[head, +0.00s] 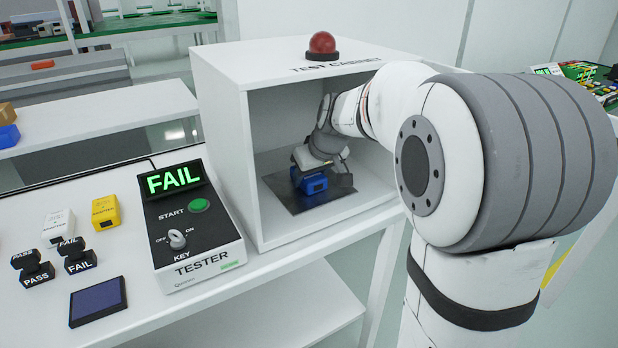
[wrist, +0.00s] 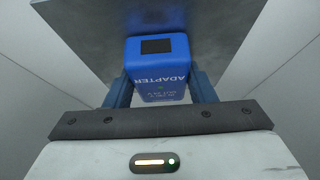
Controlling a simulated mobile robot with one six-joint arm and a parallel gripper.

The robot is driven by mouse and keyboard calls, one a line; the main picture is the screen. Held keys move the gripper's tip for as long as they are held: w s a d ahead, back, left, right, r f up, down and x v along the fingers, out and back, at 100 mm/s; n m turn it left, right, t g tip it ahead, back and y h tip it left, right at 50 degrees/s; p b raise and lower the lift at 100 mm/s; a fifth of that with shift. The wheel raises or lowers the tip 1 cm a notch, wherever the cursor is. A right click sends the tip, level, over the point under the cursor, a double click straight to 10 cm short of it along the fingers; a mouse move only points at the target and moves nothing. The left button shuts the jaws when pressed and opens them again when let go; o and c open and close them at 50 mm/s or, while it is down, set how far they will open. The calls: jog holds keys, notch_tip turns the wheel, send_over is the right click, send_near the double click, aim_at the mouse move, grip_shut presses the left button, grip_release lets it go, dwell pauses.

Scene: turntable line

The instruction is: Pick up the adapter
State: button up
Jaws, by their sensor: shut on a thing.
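The adapter (wrist: 158,68) is a blue block with a dark window and the printed word ADAPTER. In the wrist view it sits between the two fingers of my gripper (wrist: 160,88), which is shut on it. In the head view the blue adapter (head: 313,184) is inside the white test cabinet (head: 222,105), at the grey plate (head: 282,190) on its floor. My gripper (head: 312,172) reaches in through the open front and partly covers it. I cannot tell whether the adapter touches the plate.
The cabinet walls stand close around my arm, with a red dome (head: 322,46) on top. A tester (head: 192,225) showing FAIL stands to the left. Further left are a white block (head: 58,226), a yellow block (head: 105,212), PASS and FAIL stamps, and a dark blue pad (head: 98,301).

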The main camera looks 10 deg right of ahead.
jog(key=c, duration=0.3)
jog(key=shift+r, duration=0.55)
jog(key=s+d, duration=0.1)
jog(key=s, duration=0.4)
jog(key=s+d+p, duration=0.1)
jog(key=s+d, duration=0.1)
jog(key=s, duration=0.4)
jog(key=s+d, duration=0.2)
jog(key=s, duration=0.4)
jog(key=shift+d+r, duration=0.25)
jog(key=shift+s, duration=0.15)
